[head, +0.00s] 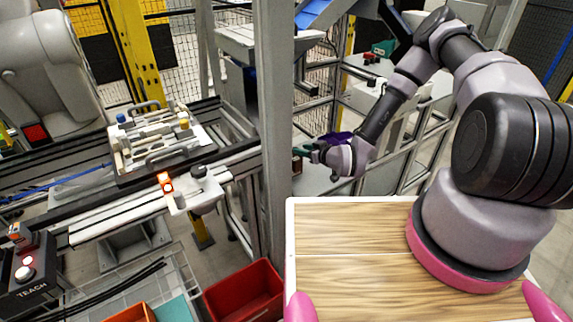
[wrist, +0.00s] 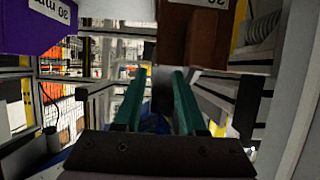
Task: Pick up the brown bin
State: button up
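The brown bin (wrist: 191,42) is at the upper middle of the wrist view, cut off by the top edge, with a white label that appears upside down. My gripper (wrist: 159,74) has two green fingers set apart, with a gap between them and nothing held. The fingertips point toward the area just below the bin in the picture; I cannot tell the exact distance. In the head view my gripper (head: 305,150) is beside the grey upright post. A small dark reddish patch there may be the bin, mostly hidden by the post and fingers.
A purple bin (wrist: 28,30) is at the upper left of the wrist view. The grey post (head: 273,110) stands close to my gripper in the head view. A red crate (head: 245,293) is below, and a conveyor with a pallet fixture (head: 155,140) is on the left.

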jog(key=x, duration=0.5)
jog(key=shift+w+d+f, duration=0.1)
jog(key=shift+w+f, duration=0.2)
jog(key=shift+w, duration=0.15)
grip_shut()
dwell(1.1)
